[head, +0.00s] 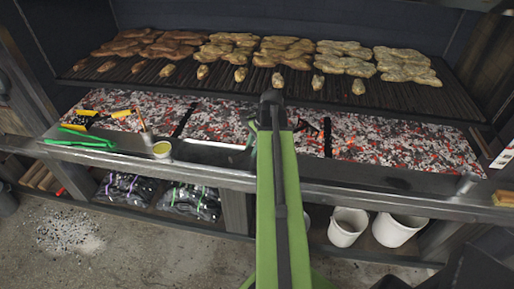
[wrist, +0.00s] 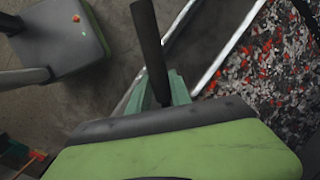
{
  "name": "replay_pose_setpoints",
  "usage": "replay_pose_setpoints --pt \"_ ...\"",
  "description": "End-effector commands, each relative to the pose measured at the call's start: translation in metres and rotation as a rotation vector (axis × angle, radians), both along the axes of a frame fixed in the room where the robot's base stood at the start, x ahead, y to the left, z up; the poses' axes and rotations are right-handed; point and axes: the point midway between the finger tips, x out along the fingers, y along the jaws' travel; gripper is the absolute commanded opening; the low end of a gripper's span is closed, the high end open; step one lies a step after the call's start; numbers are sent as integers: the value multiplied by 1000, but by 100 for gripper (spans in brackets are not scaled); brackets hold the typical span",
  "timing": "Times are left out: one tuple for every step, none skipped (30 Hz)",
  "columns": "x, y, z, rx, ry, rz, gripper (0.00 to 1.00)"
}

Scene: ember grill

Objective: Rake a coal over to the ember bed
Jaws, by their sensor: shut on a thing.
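The ember bed (head: 400,142) is a long trough of grey and red coals under the grill; it also shows at the right of the wrist view (wrist: 265,75). My gripper (wrist: 170,95) is mostly hidden behind my green arm in the head view. In the wrist view it is shut on a dark rod, which looks like the handle of the rake (wrist: 150,45). A small dark shape lies over the coals just right of my arm; I cannot tell whether it is the rake's head. No single coal stands apart clearly.
Meat pieces lie on the grill rack (head: 160,84) above the coals. White buckets (head: 347,226) and bagged charcoal (head: 190,200) sit below. A dark divider crosses the bed.

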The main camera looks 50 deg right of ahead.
Motion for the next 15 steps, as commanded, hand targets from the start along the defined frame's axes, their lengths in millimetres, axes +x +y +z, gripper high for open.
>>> replay_pose_setpoints --pt "2 2 4 0 0 1 0" --pt "2 3 4 0 0 0 0" --pt "3 4 5 0 0 0 0" --pt "4 5 5 0 0 -1 0" --pt "4 5 5 0 0 -1 0" --pt "4 6 5 0 0 -1 0" --pt "4 6 5 0 0 -1 0" --pt "4 6 5 0 0 -1 0" --pt "4 6 5 -1 0 -1 0" --pt "4 6 5 -1 -1 -1 0" --pt "4 6 5 -1 -1 -1 0" --pt "5 6 5 -1 -1 -1 0" --pt "5 6 5 -1 -1 -1 0" --pt "4 6 5 -1 -1 -1 0" --pt "4 7 5 -1 0 -1 0"
